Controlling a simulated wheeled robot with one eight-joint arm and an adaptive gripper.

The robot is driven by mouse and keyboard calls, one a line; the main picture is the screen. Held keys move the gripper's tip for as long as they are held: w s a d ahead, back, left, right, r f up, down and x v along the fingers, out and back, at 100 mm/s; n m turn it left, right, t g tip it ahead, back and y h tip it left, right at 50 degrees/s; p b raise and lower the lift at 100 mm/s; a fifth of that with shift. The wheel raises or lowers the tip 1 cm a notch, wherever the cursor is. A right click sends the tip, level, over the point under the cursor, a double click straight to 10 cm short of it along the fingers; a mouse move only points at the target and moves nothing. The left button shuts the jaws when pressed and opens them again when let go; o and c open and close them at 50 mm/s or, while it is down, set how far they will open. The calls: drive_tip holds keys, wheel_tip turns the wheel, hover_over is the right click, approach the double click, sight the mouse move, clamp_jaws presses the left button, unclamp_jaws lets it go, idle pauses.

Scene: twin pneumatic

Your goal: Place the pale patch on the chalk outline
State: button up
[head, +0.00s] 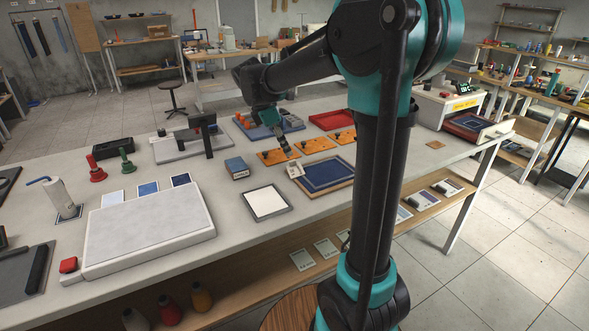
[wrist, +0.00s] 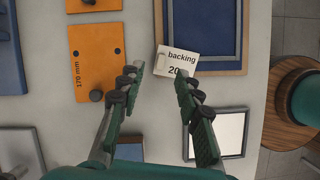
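My gripper (wrist: 158,76) is open and empty; its two green fingers are spread above the table. In the head view my gripper (head: 291,154) is beside a small white card (head: 295,169). In the wrist view that card (wrist: 175,62) reads "backing" and "20", has a pale tab at its left, and lies just beyond the fingertips. The card overlaps the edge of a wood-rimmed dark blue panel (head: 325,175), which bears a thin light outline and also shows in the wrist view (wrist: 206,25). I cannot tell for certain which thing is the pale patch.
A grey-framed white square (head: 268,202) lies nearby. Orange plates (head: 315,145) with knobs and a blue box (head: 237,168) stand close to my gripper. A large pale pad (head: 150,230) and several swatches lie left. Bare table shows between them.

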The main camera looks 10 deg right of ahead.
sight(291, 161)
drive_tip(key=shift+x, duration=2.85)
drive_tip(key=shift+s+r, duration=0.1)
clamp_jaws()
